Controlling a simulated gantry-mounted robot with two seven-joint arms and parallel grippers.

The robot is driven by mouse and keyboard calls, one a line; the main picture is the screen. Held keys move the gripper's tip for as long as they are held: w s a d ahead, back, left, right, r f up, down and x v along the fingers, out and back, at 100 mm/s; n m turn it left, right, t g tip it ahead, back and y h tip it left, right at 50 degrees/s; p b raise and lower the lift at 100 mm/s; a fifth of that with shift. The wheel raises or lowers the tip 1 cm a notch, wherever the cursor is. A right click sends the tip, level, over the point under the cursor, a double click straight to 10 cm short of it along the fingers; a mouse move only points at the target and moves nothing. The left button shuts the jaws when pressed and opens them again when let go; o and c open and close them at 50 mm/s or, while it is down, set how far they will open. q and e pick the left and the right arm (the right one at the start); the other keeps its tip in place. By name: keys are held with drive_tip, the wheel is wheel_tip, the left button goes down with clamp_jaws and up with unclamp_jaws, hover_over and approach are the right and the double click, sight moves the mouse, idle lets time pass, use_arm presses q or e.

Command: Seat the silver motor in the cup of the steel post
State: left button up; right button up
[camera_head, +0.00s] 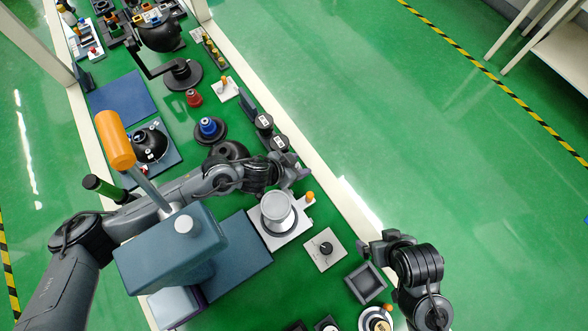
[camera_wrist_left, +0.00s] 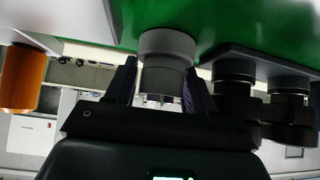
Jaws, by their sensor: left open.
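The silver motor (camera_wrist_left: 166,62) shows in the left wrist view as a short grey stepped cylinder between the two dark fingers. My left gripper (camera_head: 298,174) is open around it, with a finger on each side; I cannot tell whether they touch it. In the head view the gripper hides the motor. What looks like the steel post (camera_head: 277,212), pale and round with a cup-like rim on top, stands on a light square plate just below the left gripper. My right gripper (camera_head: 366,250) is at the lower right, its finger gap unclear.
An orange knob (camera_head: 310,196) stands at the plate's corner and shows in the left wrist view (camera_wrist_left: 22,80). Dark cylinders (camera_head: 264,121) stand in a row beyond the left gripper. A light dial plate (camera_head: 324,249) and a grey square tray (camera_head: 366,283) lie towards the right arm.

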use_arm(q)
drive_tip(key=shift+c, duration=0.3)
drive_tip(key=c, duration=0.7)
drive_tip(key=shift+r, duration=0.1)
